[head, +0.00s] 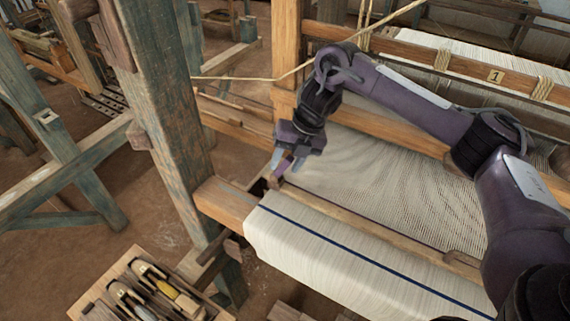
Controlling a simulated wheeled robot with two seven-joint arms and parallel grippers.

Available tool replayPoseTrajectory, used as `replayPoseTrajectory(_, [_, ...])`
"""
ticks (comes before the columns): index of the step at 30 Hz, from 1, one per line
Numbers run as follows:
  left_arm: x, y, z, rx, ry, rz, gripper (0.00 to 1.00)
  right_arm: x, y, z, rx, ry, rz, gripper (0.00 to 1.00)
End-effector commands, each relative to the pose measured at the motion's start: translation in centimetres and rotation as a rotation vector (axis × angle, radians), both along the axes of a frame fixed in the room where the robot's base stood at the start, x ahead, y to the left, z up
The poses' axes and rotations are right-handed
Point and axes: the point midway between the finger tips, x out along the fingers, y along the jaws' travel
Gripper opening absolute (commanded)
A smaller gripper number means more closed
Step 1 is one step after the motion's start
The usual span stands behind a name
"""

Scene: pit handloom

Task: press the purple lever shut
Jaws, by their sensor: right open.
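My right gripper (286,164) hangs from the purple arm that comes in from the right. Its pale-tipped fingers are apart, pointing down at the left end of the loom's front beam. A small brownish block (276,182) sits just under the fingertips, beside a dark slot. I cannot tell whether the fingers touch it. I cannot clearly make out a purple lever; it may be hidden by the gripper or be too small to tell. My left gripper is not in view.
White cloth with a dark blue stripe (365,252) covers the front beam. A thick worn post (165,110) stands left of the gripper. A rope (240,78) runs behind the arm. A wooden tool tray (100,287) is at the lower left.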

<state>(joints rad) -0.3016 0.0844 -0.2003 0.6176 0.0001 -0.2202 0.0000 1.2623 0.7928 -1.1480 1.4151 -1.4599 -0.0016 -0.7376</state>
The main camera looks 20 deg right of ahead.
Motion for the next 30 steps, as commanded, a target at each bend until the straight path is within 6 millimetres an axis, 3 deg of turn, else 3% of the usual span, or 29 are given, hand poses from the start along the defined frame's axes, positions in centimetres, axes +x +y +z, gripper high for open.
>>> replayPoseTrajectory(6, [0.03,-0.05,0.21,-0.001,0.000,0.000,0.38,0.11,0.51,-1.31,0.001,0.001,-0.001,0.40])
replayPoseTrajectory(14, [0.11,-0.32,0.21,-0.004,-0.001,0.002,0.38,0.14,0.51,-1.44,0.000,0.000,-0.001,0.40])
replayPoseTrajectory(24, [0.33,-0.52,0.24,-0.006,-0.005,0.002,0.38,0.14,0.49,-1.42,0.000,0.000,-0.001,0.00])
replayPoseTrajectory(30, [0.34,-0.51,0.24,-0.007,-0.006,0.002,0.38,0.14,0.49,-1.42,0.000,-0.001,-0.001,0.00])
